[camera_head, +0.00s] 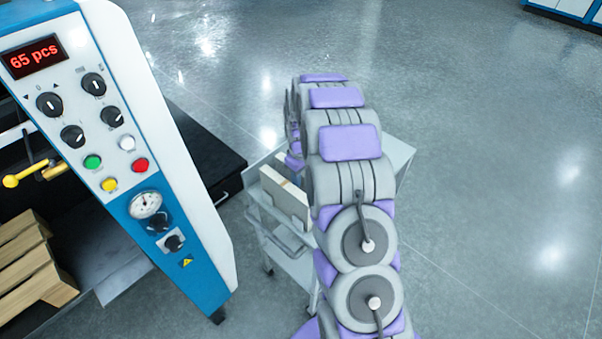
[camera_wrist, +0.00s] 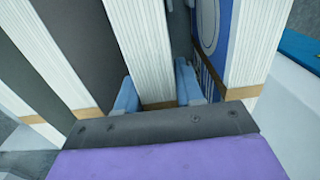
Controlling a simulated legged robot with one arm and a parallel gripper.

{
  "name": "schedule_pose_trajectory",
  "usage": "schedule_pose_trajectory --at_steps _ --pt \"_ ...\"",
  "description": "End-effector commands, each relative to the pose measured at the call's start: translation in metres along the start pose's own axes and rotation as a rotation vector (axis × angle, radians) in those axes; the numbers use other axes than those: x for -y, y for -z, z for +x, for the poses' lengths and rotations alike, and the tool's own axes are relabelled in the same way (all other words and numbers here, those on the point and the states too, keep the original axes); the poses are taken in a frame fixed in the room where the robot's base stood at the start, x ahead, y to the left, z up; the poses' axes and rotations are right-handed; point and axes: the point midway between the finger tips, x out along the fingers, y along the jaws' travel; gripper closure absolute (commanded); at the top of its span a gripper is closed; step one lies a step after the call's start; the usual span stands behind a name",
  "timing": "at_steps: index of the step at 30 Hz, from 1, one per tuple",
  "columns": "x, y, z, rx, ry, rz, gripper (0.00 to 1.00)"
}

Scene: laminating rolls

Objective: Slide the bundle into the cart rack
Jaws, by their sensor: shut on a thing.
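In the wrist view my gripper (camera_wrist: 157,90) has two blue fingers, one on each side of a white ribbed bundle (camera_wrist: 143,45) with a brown end strip, and is shut on it. Similar white bundles stand on either side, one to the left (camera_wrist: 55,60) and one to the right (camera_wrist: 258,45). A dark grey panel (camera_wrist: 82,40) stands between the left bundle and the held one. In the head view the cart (camera_head: 398,158) is under my arm, which hides the gripper and much of the cart. A pale block-like bundle (camera_head: 287,197) shows at the cart's left side.
A blue and white machine panel (camera_head: 125,130) with knobs, buttons and a red "65 pcs" display stands at the left, close to the cart. Wooden pieces (camera_head: 35,265) are stacked at lower left. The floor right of the cart is clear; blue cabinets stand far off at upper right.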

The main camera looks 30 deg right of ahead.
Motion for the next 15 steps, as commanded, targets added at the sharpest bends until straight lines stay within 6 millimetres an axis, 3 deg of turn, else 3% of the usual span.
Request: schedule_pose_trajectory --at_steps 8,9,15 --pt "-0.0005 0.0006 -0.0003 -0.002 -0.002 0.0 1.0" --pt "-0.0005 0.0006 -0.0004 -0.002 -0.002 0.0 0.6" --pt "-0.0005 0.0008 0.0001 -0.002 -0.001 0.0 0.41"
